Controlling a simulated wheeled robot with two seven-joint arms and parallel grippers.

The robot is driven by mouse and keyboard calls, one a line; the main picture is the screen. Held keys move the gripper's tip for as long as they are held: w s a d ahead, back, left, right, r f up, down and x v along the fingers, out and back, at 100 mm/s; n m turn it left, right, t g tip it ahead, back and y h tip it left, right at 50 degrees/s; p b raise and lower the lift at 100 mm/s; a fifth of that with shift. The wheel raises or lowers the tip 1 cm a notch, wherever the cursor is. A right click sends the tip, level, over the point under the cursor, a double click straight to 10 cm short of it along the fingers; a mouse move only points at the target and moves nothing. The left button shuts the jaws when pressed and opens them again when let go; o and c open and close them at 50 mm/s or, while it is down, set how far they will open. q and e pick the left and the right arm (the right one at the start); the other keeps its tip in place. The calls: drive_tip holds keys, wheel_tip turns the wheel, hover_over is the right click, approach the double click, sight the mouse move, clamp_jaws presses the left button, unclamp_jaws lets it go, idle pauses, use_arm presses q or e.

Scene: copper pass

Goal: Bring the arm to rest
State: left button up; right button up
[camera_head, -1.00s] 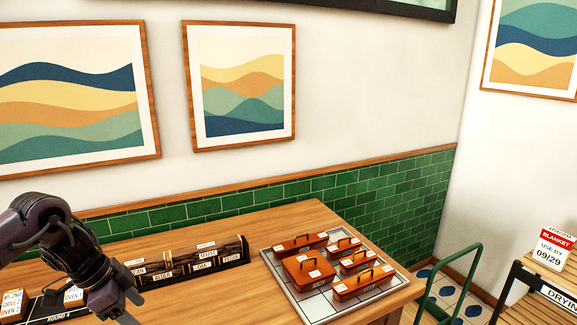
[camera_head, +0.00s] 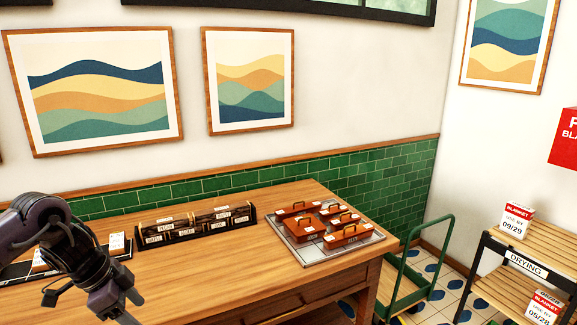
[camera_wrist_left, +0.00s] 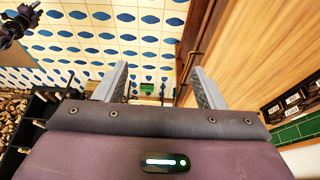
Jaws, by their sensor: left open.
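My left arm comes in from the left in the head view, bent over the front left of the wooden table (camera_head: 215,262). My left gripper (camera_head: 122,312) hangs at the table's near side, partly cut off by the bottom edge. In the left wrist view its two grey fingers (camera_wrist_left: 159,88) stand apart with nothing between them. Beyond them are the blue-patterned floor and the table's edge. My right gripper is not identifiable in these views.
A dark rack of labelled blocks (camera_head: 195,226) stands at the table's back. A tray (camera_head: 375,236) of several brown lidded boxes (camera_head: 325,222) sits at the right end. A green cart (camera_head: 410,275) and slatted drying shelf (camera_head: 545,255) stand right of the table.

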use_arm(q)
drive_tip(key=w+d+f+t+h, duration=0.1)
drive_tip(key=w+d+f+h, duration=0.1)
drive_tip(key=w+d+f, duration=0.35)
drive_tip(key=w+d+f+t+h, duration=0.1)
drive_tip(key=w+d+f, duration=0.1)
drive_tip(key=d+f, duration=0.65)
wheel_tip(320, 180, down, 14)
drive_tip(key=s+n+t, duration=0.2)
drive_tip(key=s+a+f+n+y, duration=0.1)
drive_tip(key=s+f+n, duration=0.1)
drive_tip(key=s+f, duration=0.45)
drive_tip(key=s+a+f+n+y, duration=0.15)
drive_tip(key=s+f, duration=0.25)
drive_tip(key=f, duration=0.5)
drive_tip(key=s+a+f+n+g+y, duration=0.1)
drive_tip(key=s+f, duration=0.5)
drive_tip(key=s, duration=0.7)
drive_tip(key=s+a+f+n+g+y, duration=0.1)
drive_tip(key=s+f, duration=0.5)
drive_tip(key=s, duration=0.7)
drive_tip(key=s+a+f+n+g+y, duration=0.1)
drive_tip(key=s+f, duration=0.5)
drive_tip(key=s, duration=0.7)
drive_tip(key=shift+n+g+y, duration=0.75)
drive_tip(key=shift+n+g, duration=0.2)
drive_tip(key=shift+g, duration=0.05)
use_arm(e)
drive_tip(key=shift+w+a, duration=0.15)
drive_tip(key=shift+w, duration=0.2)
